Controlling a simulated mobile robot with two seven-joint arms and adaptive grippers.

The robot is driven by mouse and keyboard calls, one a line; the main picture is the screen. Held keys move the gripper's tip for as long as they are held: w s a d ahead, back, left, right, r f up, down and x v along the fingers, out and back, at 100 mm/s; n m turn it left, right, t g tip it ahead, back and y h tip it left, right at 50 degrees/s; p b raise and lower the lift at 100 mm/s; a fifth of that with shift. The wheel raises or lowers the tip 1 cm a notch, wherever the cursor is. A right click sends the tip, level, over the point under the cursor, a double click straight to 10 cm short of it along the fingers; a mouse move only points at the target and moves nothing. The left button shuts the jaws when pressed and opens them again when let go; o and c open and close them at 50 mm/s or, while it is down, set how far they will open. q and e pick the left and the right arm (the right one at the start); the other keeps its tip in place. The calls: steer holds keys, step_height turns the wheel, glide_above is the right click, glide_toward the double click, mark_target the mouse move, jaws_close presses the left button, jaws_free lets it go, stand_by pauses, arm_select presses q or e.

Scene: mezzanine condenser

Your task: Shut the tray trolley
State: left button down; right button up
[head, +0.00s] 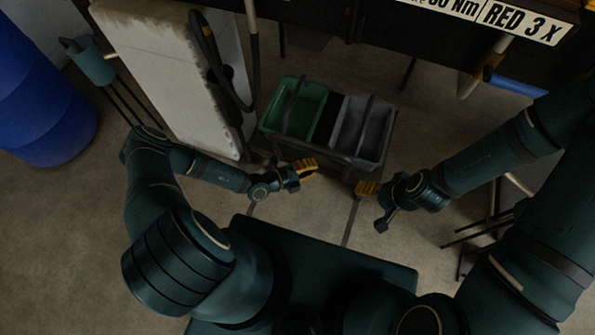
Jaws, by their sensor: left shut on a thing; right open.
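The tray trolley (330,158) is a dark open frame below the centre top of the head view. It holds a green tray (297,108) on the left and a grey tray (362,132) on the right, each with a dark bar across it. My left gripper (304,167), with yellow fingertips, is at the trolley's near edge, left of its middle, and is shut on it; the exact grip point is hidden. My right gripper (367,188) is open, just in front of the trolley's near right corner, and seems apart from it.
A pale upright slab (180,70) with a black hose stands left of the trolley. A blue barrel (40,100) is at far left. A dark overhead structure with a lettered sign (522,22) is at upper right. Thin dark stands (480,232) are at right.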

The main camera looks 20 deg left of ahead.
arm_select(q)
steer(key=shift+w+f+b, duration=0.2)
steer(key=shift+w, duration=0.75)
steer(key=shift+w+f+b, duration=0.15)
steer(key=shift+w, duration=0.75)
arm_select(e)
steer(key=shift+s+f, duration=0.15)
steer(key=shift+f, duration=0.25)
